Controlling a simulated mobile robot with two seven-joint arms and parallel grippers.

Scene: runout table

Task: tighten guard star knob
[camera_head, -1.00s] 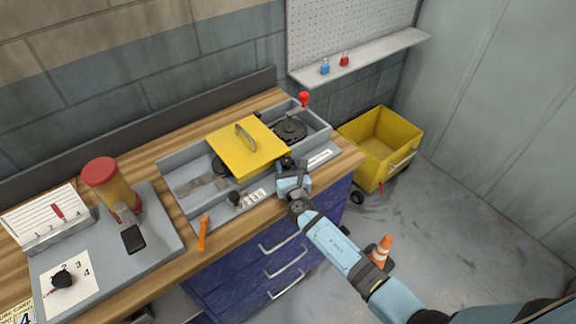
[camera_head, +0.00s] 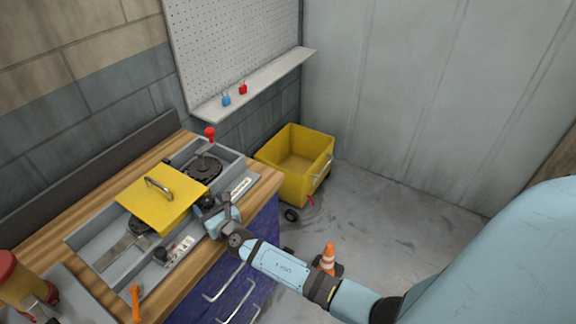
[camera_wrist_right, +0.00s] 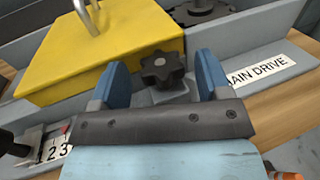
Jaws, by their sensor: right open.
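The star knob (camera_wrist_right: 163,69) is black and lobed, on the grey housing beside the yellow guard (camera_wrist_right: 110,45). In the right wrist view it lies between and just beyond the two blue fingers of my right gripper (camera_wrist_right: 163,80), which is open. I cannot tell whether the fingers touch it. In the head view the yellow guard (camera_head: 160,196) with its metal handle covers part of the grey machine tray (camera_head: 90,255). My right gripper (camera_head: 207,203) is at the guard's right corner and mostly hides the knob there. My left gripper is not in view.
A "MAIN DRIVE" label (camera_wrist_right: 256,71) is right of the knob. A red-topped lever (camera_head: 209,134) stands behind. An orange handle (camera_head: 135,303) lies at the front edge. A yellow bin (camera_head: 295,165) and traffic cone (camera_head: 328,258) stand on the floor to the right.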

